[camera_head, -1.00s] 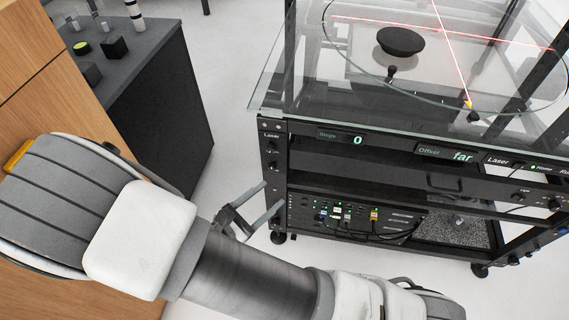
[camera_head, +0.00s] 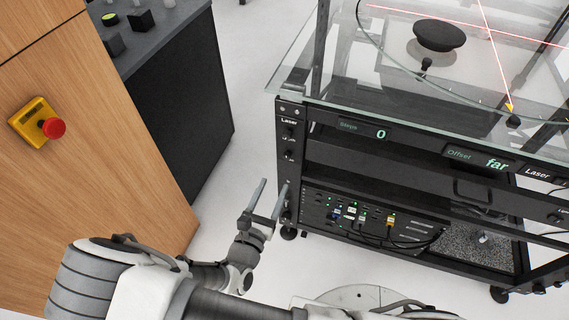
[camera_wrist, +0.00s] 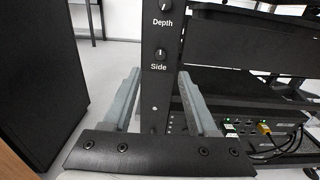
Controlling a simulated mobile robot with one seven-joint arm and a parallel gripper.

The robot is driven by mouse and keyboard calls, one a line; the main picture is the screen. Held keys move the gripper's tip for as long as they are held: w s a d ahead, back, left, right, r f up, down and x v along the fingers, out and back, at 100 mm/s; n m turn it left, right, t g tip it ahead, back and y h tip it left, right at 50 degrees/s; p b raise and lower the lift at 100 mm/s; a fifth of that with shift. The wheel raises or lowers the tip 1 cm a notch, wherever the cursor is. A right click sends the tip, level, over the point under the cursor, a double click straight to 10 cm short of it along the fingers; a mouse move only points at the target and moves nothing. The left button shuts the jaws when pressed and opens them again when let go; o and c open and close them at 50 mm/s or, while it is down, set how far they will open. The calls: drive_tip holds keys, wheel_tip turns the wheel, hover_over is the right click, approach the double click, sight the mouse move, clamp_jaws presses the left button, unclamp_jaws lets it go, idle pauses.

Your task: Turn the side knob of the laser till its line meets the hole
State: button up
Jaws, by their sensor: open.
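My gripper (camera_wrist: 160,76) is open and empty, low in front of that post. Its fingers stand either side of the post in the wrist view, with the knob above and between the tips. In the head view my gripper (camera_head: 271,187) is left of the post. I cannot make out the hole.
The depth knob (camera_wrist: 162,8) sits just above. A display reads "Offset far" (camera_head: 478,158); another reads "Steps 0" (camera_head: 362,130). Cables (camera_head: 390,232) hang on the rack's lower unit. A dark cabinet (camera_head: 185,110) and a wooden panel with a red button (camera_head: 52,128) stand left.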

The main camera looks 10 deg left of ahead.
sight(286, 158)
drive_tip(key=w, duration=0.3)
drive_tip(key=w+b, duration=0.1)
drive_tip(key=w, duration=0.2)
drive_tip(key=w+d+b, duration=0.1)
drive_tip(key=w, duration=0.2)
drive_tip(key=shift+w, duration=0.35)
drive_tip(key=shift+a, duration=0.1)
drive_tip(key=shift+c, duration=0.3)
clamp_jaws()
